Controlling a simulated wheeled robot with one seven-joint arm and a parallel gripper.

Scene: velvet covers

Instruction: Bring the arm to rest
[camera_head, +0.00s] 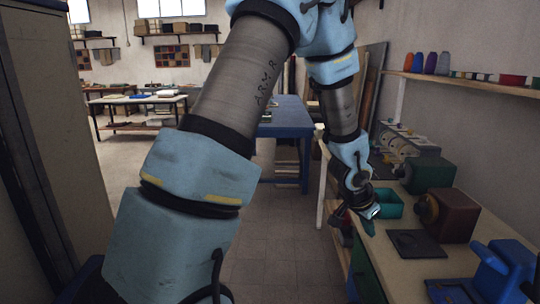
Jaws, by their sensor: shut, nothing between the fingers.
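My arm, in light blue and grey, fills the middle of the head view. It rises from the lower left, bends at the top and comes down on the right. My gripper (369,222) hangs at the left edge of the workbench (408,268), small and dark in the picture. Its fingers are shut, with nothing seen between them. A teal open bin (388,204) stands on the bench just to the right of the gripper. I cannot tell whether the gripper touches the bench edge.
On the bench are a dark square pad (416,243), a green machine (428,174), a dark red machine (450,215) and a blue vise (501,268). A shelf (475,83) with spools runs above. A blue table (288,117) stands behind. The floor (285,250) left of the bench is clear.

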